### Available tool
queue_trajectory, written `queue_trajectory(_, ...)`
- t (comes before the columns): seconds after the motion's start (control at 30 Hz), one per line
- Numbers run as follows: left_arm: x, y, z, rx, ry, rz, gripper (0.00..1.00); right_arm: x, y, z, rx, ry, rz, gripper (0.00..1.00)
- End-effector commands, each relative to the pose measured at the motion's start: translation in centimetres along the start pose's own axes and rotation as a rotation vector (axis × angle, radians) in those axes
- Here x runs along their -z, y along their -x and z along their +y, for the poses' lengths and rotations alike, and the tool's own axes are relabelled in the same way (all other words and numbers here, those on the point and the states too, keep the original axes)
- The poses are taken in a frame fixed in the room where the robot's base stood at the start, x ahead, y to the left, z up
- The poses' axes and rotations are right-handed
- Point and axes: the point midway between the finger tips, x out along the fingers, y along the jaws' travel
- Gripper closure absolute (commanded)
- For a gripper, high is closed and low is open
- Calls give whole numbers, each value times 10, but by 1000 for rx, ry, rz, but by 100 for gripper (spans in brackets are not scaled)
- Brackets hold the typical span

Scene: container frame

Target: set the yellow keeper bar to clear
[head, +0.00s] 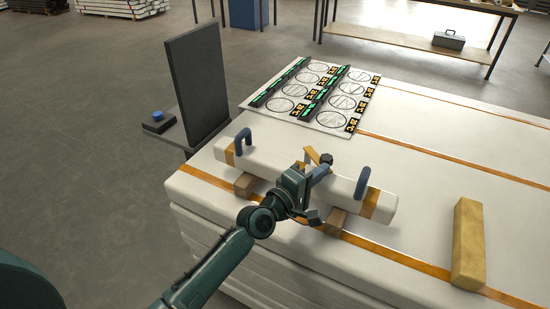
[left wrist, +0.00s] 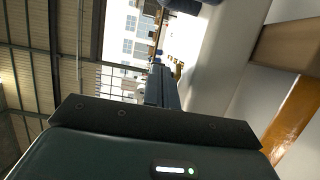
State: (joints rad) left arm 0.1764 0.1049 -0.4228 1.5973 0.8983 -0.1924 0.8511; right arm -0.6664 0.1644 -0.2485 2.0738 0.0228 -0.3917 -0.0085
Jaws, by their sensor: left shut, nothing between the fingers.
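A white beam (head: 270,168) with two blue handles and orange bands lies on wooden blocks on the white table. A small yellow bar (head: 312,155), which looks like the keeper bar, sits at the beam's middle beside a dark knob (head: 326,159). My left gripper (head: 312,172) is shut and empty, over the middle of the beam and close to the yellow bar. I cannot tell whether they touch. The gripper hides part of the bar and its mount. In the left wrist view the closed fingers (left wrist: 160,85) point away, with a small yellow patch beyond them. My right gripper is not in view.
A larger yellow block (head: 468,243) lies at the right on the table. A board with circles and labels (head: 318,98) lies behind the beam. A tall dark panel (head: 198,84) and a blue button (head: 157,115) stand at the left. The table's right side is mostly clear.

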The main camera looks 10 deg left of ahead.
Motion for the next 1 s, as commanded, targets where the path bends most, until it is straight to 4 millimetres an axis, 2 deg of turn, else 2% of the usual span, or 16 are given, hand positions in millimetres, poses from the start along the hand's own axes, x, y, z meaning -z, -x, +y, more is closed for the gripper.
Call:
queue_trajectory(0.2, -12, -18, 0, -1, 0, 0, 100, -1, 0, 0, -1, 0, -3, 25)
queue_trajectory(0.5, -18, -34, 0, 0, 0, 1, 100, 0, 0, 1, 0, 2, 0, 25)
queue_trajectory(1.0, -20, -40, 0, 0, -1, 1, 100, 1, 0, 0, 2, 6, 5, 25)
